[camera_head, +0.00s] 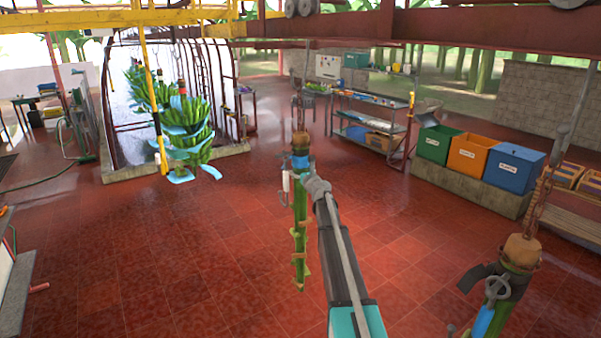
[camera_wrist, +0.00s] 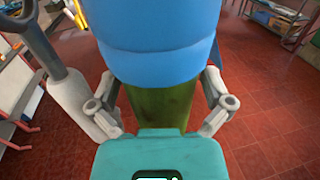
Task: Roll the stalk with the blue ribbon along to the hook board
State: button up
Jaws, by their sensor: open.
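The stalk (camera_head: 300,215) hangs upright near the middle of the head view, green with brown stubs and a brown top. A blue ribbon (camera_head: 300,162) is wrapped round its upper part. In the wrist view the blue ribbon (camera_wrist: 160,50) fills the top, with the green stalk (camera_wrist: 158,106) below it. My gripper (camera_wrist: 158,95) is open, with one finger on each side of the stalk just under the ribbon. Contact cannot be told. I cannot pick out the hook board with certainty.
Another stalk (camera_head: 515,260) with a dark wrap and some blue hangs at the lower right. Banana bunches (camera_head: 185,125) hang at the left. Green (camera_head: 434,146), orange (camera_head: 467,155) and blue (camera_head: 513,168) bins stand at the right. The red tiled floor around the stalk is mostly clear.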

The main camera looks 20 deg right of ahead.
jog(key=shift+w, duration=0.25)
jog(key=c, duration=1.1)
jog(key=w+a, duration=0.2)
jog(key=w, duration=0.7)
jog(key=shift+w, duration=0.35)
jog(key=o, duration=1.1)
